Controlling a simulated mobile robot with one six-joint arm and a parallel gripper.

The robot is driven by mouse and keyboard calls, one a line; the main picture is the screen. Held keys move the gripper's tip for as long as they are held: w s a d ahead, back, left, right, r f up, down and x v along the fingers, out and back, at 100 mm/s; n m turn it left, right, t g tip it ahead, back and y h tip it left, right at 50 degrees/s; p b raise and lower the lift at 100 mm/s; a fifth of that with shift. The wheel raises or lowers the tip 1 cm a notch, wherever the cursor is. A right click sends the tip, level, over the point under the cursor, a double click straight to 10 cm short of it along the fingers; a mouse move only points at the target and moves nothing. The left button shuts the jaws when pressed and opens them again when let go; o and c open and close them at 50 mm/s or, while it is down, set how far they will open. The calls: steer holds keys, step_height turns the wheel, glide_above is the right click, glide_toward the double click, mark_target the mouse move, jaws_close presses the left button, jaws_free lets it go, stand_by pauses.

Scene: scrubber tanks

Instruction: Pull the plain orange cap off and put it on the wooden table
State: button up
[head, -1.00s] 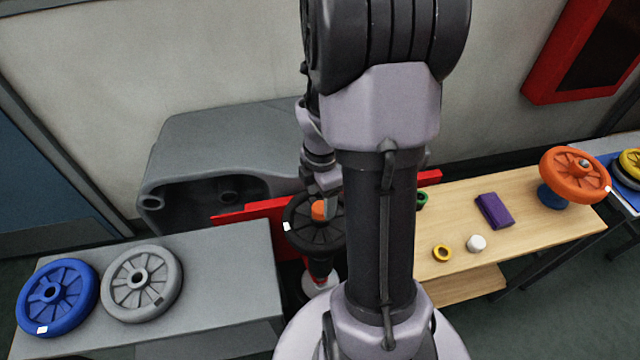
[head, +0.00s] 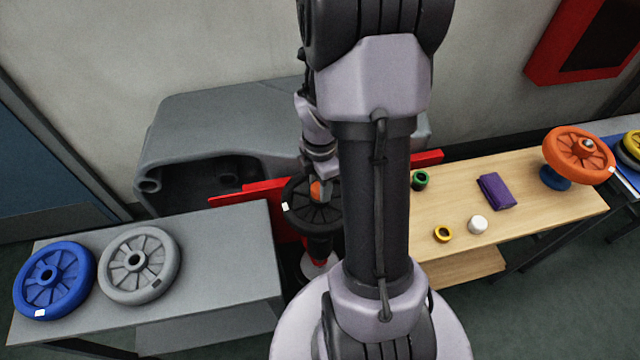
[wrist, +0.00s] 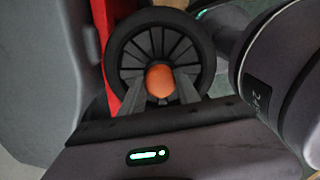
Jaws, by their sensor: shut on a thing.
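The plain orange cap (wrist: 160,82) sits at the hub of a black spoked wheel (wrist: 128,60) in the wrist view. My gripper (wrist: 160,90) is shut on the cap, one finger on each side of it. In the head view the cap (head: 315,189) shows as a small orange patch beside my gripper (head: 322,192), over the black wheel (head: 318,213). Whether the cap is still seated on the hub or just clear of it, I cannot tell. The wooden table (head: 450,205) stands to the right, partly behind my arm.
A grey bench (head: 215,270) at left holds blue (head: 55,280) and grey (head: 140,265) wheels.

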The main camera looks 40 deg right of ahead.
jaws_close()
steer(key=shift+r+p, duration=1)
step_height(320, 180, up, 6)
steer(key=p, duration=0.5)
steer(key=shift+r+p, duration=0.15)
steer(key=shift+p, duration=0.2)
